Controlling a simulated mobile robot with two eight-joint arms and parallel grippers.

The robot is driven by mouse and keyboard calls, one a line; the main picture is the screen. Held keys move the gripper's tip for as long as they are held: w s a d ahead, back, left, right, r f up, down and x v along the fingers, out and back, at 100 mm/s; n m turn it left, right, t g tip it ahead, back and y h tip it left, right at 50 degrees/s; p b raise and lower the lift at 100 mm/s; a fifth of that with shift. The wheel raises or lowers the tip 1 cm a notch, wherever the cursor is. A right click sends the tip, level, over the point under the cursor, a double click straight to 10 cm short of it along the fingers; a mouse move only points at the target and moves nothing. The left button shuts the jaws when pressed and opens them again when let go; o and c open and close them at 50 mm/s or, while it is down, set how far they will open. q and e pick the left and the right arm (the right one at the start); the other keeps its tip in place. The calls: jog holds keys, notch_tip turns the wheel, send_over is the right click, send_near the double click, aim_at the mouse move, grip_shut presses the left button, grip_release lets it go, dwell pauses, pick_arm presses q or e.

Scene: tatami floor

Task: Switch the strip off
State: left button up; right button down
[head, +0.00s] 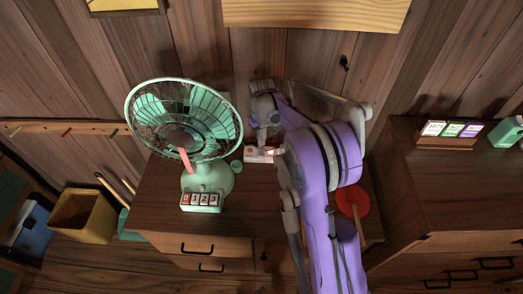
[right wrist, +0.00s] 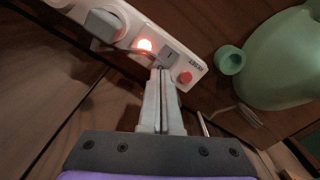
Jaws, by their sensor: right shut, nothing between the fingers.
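The white power strip (head: 260,155) lies on the wooden cabinet top, to the right of the green fan. In the right wrist view the strip (right wrist: 128,28) shows a glowing orange-red light (right wrist: 145,46), a grey switch (right wrist: 170,56) beside it and a red round button (right wrist: 185,77) near the end. A pale plug sits in the strip's other end. My right gripper (right wrist: 160,74) is shut and empty, its tips at the strip's edge just below the grey switch; I cannot tell whether they touch. It also shows in the head view (head: 263,138), partly hidden by its own arm.
A green fan (head: 190,118) with a number display (head: 201,200) stands left of the strip. A red round paddle (head: 352,201) lies at the cabinet's right side. A second cabinet (head: 440,185) holds small cards. The wooden wall is close behind.

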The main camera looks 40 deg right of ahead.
jog(key=shift+f+b, duration=0.65)
jog(key=shift+f, duration=0.25)
dwell(0.5)
jog(key=shift+r+p, duration=2)
jog(key=shift+r, duration=1.55)
jog(key=shift+f, duration=0.1)
